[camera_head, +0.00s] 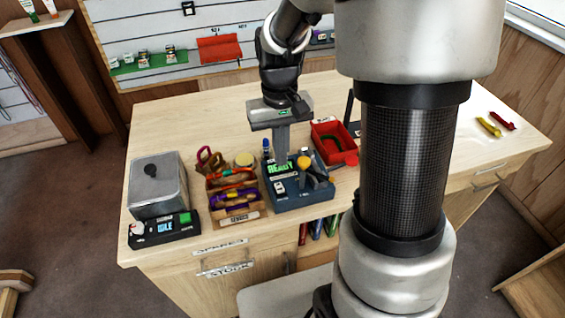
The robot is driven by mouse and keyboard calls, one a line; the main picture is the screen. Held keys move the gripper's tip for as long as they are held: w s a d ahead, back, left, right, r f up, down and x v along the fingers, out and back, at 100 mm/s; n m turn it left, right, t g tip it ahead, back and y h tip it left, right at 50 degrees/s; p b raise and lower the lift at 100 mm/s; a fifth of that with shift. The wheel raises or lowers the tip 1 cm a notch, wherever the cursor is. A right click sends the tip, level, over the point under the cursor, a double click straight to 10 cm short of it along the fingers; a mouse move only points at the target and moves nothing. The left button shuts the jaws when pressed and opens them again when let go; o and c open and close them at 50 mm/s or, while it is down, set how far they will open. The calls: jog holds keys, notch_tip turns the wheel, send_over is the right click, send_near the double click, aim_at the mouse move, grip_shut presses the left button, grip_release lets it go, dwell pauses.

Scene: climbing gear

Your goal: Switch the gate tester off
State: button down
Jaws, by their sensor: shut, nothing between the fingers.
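A blue box (290,203), which looks like the gate tester, stands near the front edge of the wooden table. Its screen is lit green and reads READY. It has a yellow knob (304,162) on top and a small white switch-like part (280,188) at its front left. My gripper (282,158) points down over the back of the box, close to the screen. Its fingers are shut and empty. Whether the fingertips touch the box cannot be told. The fingers hide part of the box's back.
A wooden tray (236,213) of colourful gear stands left of the blue box. Further left are a grey metal box (158,186) and a black unit (162,231) reading IDLE. A red bin (335,139) stands behind right. The table's back left is clear.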

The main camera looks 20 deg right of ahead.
notch_tip(320, 180, up, 7)
jog(key=w, duration=0.1)
jog(key=shift+w+r, duration=0.2)
dwell(0.4)
notch_tip(320, 180, up, 7)
jog(key=t+p, duration=0.1)
jog(key=t, duration=0.1)
send_over(282, 191)
jog(key=s, duration=0.2)
jog(key=s+r+t, duration=0.3)
jog(key=s+t, duration=0.1)
jog(key=s, duration=0.5)
jog(key=w+f+m+g+p, duration=0.1)
jog(key=w+f+m+g, duration=0.35)
jog(key=w+m, duration=0.35)
jog(key=w+f+m+g+p, duration=0.1)
jog(key=w+f+m+g, duration=0.2)
jog(key=w+f+m, duration=0.5)
jog(key=s+f, duration=0.1)
jog(key=f, duration=0.2)
jog(key=s+f+m, duration=0.1)
jog(key=s+f, duration=0.1)
jog(key=f, duration=0.2)
jog(key=s+f+m, duration=0.1)
jog(key=f, duration=0.3)
jog(key=shift+s+f, duration=0.15)
